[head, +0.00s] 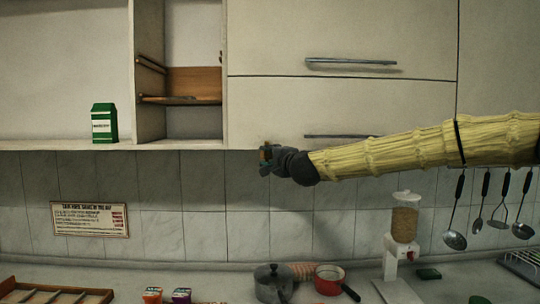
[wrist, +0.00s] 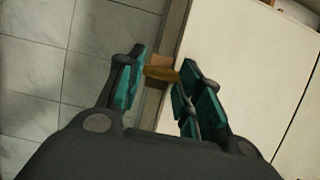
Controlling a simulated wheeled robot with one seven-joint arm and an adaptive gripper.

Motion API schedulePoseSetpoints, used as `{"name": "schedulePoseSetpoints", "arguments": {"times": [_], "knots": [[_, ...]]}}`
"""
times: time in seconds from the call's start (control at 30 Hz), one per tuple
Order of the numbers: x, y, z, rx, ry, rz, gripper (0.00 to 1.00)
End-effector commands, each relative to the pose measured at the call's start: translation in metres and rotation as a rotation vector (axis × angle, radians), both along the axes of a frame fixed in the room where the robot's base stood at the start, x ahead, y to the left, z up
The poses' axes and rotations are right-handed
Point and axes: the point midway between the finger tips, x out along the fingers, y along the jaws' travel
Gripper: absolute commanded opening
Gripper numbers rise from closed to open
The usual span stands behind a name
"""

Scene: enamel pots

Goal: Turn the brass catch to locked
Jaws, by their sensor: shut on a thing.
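In the head view my gripper (head: 266,158) is at the cabinet's bottom left corner and hides most of the catch. I cannot tell from these frames which way the catch is turned.
A green carton (head: 104,123) stands on the open shelf to the left. Below, a grey pot (head: 273,284), a red pan (head: 328,280) and a dispenser (head: 404,220) stand on the counter. Ladles (head: 455,240) hang at the right. The tiled wall below the cabinets is clear around my gripper.

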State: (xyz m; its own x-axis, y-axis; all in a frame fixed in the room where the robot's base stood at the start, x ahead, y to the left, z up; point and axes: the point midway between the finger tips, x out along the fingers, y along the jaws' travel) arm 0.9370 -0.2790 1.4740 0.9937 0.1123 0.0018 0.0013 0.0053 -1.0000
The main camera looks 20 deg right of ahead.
Motion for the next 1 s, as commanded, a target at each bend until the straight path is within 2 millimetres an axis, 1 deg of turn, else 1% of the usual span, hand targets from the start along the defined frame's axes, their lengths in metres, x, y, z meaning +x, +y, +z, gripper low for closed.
{"name": "schedulePoseSetpoints", "arguments": {"times": [0.5, 0.53, 0.63, 0.67, 1.0], "knots": [[0.0001, 0.0, -0.0013, -0.021, 0.007, 0.0, 0.12], [0.0001, 0.0, -0.0013, -0.021, 0.007, 0.0, 0.37], [0.0001, 0.0, -0.0011, -0.021, 0.007, 0.0, 0.56], [0.0001, 0.0001, -0.0011, -0.021, 0.007, 0.0, 0.57], [-0.0013, 0.0, -0.0002, -0.02, 0.006, 0.0, 0.57]]}}
